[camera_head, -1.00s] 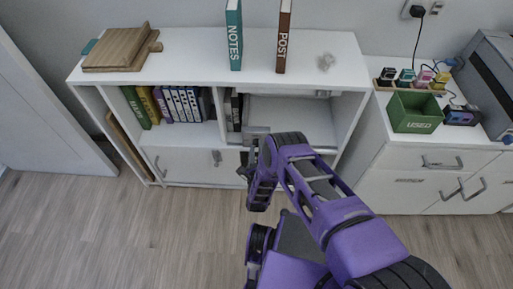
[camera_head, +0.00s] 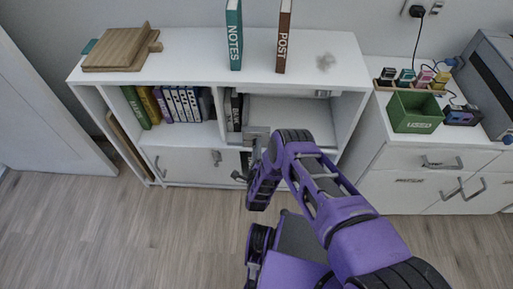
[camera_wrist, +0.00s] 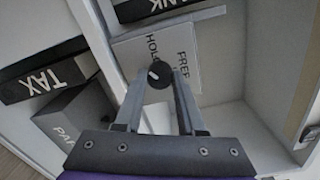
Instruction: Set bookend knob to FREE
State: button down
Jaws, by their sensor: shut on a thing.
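In the wrist view, a round black knob (camera_wrist: 159,74) with a small white mark sits on a light grey bookend plate (camera_wrist: 185,75). The plate reads HOLD and FREE above and to the right of the knob. The white mark is on the left part of the knob's face; I cannot tell clearly which word it points to. My gripper (camera_wrist: 160,82) is shut on the knob, one finger on either side. In the head view, the grey bookend (camera_head: 257,132) shows at the front of the right compartment, and my arm partly hides that area.
Black TAX (camera_wrist: 40,80) and BANK (camera_wrist: 150,8) books stand near the bookend, with a dark PA... box or book (camera_wrist: 78,118) below. In the head view, the white shelf (camera_head: 190,55) carries NOTES (camera_head: 234,35) and POST (camera_head: 284,38) books. The right compartment (camera_head: 295,115) looks largely empty.

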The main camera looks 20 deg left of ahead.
jog(key=m, duration=1.3)
jog(key=m+t, duration=0.1)
jog(key=m, duration=1.1)
jog(key=shift+a+m+h, duration=0.15)
jog(key=shift+m+h, duration=0.25)
dwell(1.6)
dwell(0.4)
jog(key=c, duration=0.5)
grip_release()
jog(key=shift+f, duration=0.1)
